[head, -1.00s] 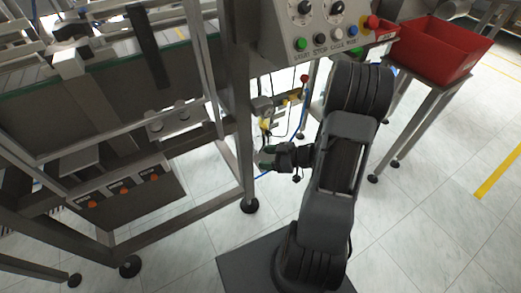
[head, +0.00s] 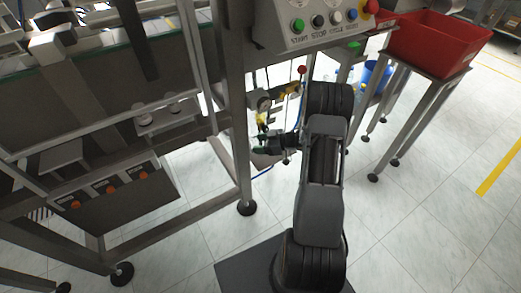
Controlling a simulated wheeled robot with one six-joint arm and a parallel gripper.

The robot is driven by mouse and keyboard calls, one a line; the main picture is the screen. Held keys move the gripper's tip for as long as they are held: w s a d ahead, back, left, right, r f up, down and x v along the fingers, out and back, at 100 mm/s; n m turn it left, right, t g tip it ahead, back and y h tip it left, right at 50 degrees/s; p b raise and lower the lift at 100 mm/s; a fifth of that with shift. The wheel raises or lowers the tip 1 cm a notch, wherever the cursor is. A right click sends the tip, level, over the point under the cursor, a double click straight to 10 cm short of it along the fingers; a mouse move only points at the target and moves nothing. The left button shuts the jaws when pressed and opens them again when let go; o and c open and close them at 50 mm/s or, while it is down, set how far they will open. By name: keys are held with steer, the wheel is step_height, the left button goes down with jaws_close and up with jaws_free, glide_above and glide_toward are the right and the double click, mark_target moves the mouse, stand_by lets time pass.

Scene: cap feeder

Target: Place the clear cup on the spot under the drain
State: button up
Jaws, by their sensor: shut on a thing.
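My gripper (head: 261,145) is at the end of my outstretched arm, left of the arm's elbow in the head view. It reaches in beside the machine's leg, low under the control panel. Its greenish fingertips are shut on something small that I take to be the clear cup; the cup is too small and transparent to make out. A grey and yellow fitting (head: 262,110), perhaps the one with the drain, hangs just above the fingertips. I cannot tell whether anything touches it. The spot under the drain cannot be made out.
The machine's steel leg (head: 238,130) stands close left of my gripper. The control panel (head: 315,22) overhangs it, and a red-knobbed part (head: 302,70) is nearby. A red bin (head: 438,42) on a stand and a blue bucket (head: 376,76) are right. Floor at right is clear.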

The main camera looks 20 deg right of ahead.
steer(key=shift+f+b, duration=0.75)
steer(key=shift+f, duration=0.9)
steer(key=shift+f, duration=0.1)
steer(key=shift+f, duration=0.15)
steer(key=o, duration=0.9)
steer(key=shift+r, duration=0.35)
steer(key=shift+p+v, duration=1.8)
steer(key=shift+v, duration=4.15)
